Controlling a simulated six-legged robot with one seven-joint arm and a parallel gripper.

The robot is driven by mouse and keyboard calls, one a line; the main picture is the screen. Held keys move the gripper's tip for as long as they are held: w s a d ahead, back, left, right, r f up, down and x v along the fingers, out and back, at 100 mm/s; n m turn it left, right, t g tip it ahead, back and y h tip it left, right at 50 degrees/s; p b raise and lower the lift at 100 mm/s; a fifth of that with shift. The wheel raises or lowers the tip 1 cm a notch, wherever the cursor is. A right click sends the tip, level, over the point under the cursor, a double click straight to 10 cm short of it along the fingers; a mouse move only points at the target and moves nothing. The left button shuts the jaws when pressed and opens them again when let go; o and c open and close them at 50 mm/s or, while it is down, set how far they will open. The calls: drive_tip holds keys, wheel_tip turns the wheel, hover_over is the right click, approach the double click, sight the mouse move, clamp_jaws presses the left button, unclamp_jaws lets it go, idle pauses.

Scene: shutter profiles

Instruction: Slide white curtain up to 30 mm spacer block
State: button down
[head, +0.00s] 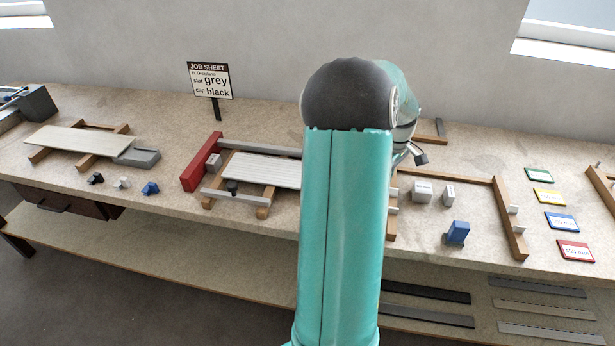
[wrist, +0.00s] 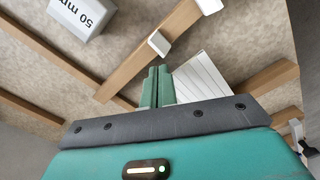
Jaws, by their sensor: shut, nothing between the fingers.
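The white curtain (head: 262,170) is a ribbed panel lying on wooden rails in the head view, its right part hidden behind my arm. Its ribbed end also shows in the wrist view (wrist: 203,78).
A white block marked 50 mm (wrist: 83,14) lies near a wooden rail with white pegs (wrist: 158,43). Two pale blocks (head: 422,191) and a blue block (head: 458,233) stand right of my arm. A grey bar (head: 236,196) runs along the curtain's front. Coloured cards (head: 562,222) lie far right.

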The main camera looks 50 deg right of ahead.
drive_tip(key=shift+f, duration=0.75)
drive_tip(key=shift+w+a, duration=0.4)
drive_tip(key=shift+w, duration=0.4)
drive_tip(key=shift+w+a, duration=0.4)
drive_tip(key=shift+w, duration=0.35)
drive_tip(key=shift+w+a, duration=0.4)
drive_tip(key=shift+w, duration=0.4)
idle(1.7)
drive_tip(key=shift+s+d, duration=0.35)
drive_tip(key=shift+s, duration=0.3)
drive_tip(key=shift+r, duration=0.1)
drive_tip(key=shift+r, duration=3.2)
